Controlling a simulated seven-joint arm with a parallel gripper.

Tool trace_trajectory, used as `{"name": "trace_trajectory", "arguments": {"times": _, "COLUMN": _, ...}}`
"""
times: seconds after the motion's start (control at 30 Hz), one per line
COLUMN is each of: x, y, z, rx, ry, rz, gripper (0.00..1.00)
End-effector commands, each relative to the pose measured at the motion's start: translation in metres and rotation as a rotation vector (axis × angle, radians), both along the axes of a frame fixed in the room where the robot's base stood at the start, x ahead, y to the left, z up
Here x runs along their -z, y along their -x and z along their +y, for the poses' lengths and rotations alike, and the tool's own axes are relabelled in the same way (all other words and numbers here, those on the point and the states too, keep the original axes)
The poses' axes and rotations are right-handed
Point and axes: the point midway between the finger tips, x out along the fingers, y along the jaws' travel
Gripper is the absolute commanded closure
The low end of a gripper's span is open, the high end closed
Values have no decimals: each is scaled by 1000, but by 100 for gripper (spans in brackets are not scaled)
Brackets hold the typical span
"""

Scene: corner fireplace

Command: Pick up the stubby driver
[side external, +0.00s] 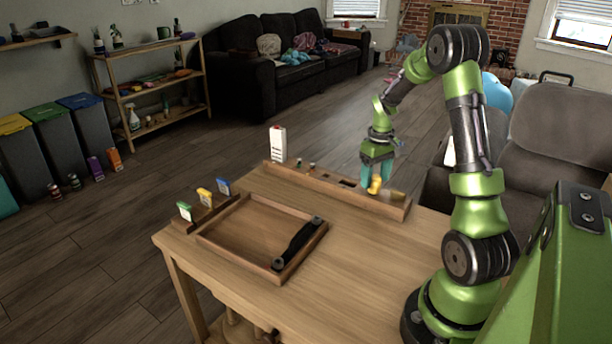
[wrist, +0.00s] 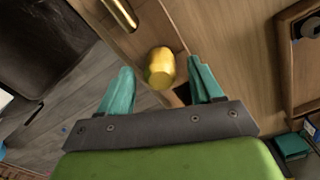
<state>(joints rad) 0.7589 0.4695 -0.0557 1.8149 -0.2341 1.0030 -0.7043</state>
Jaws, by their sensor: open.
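A short, thick yellow handle (side external: 375,186), apparently the stubby driver, stands in the long wooden rack at the back of the table. In the wrist view the yellow handle (wrist: 160,67) shows end-on, between and a little beyond my fingertips. My gripper (side external: 377,172) points down over it with teal fingers. In the wrist view my gripper (wrist: 160,72) is open, with a gap visible on each side of the handle. The driver's lower part is hidden. I cannot tell whether a finger touches it.
The wooden rack (side external: 330,190) also holds a brass-coloured piece (side external: 397,195) right of the driver. A white carton (side external: 278,143) stands at its left end. A shallow wooden tray (side external: 245,232) holds a black tool (side external: 298,243). Small coloured cards stand left.

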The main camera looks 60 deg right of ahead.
Motion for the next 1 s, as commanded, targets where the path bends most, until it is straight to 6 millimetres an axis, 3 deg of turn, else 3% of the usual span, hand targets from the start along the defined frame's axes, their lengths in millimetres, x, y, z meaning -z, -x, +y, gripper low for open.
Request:
{"name": "trace_trajectory", "arguments": {"times": 0.17, "x": 22, "y": 0, "z": 0, "rx": 0, "ry": 0, "rz": 1, "gripper": 35}}
{"name": "trace_trajectory", "arguments": {"times": 0.43, "x": 25, "y": 0, "z": 0, "rx": 0, "ry": 0, "rz": -1, "gripper": 35}}
{"name": "trace_trajectory", "arguments": {"times": 0.8, "x": 24, "y": 0, "z": 0, "rx": -1, "ry": 1, "rz": -1, "gripper": 89}}
{"name": "trace_trajectory", "arguments": {"times": 1.0, "x": 24, "y": 0, "z": 0, "rx": -1, "ry": 1, "rz": -1, "gripper": 89}}
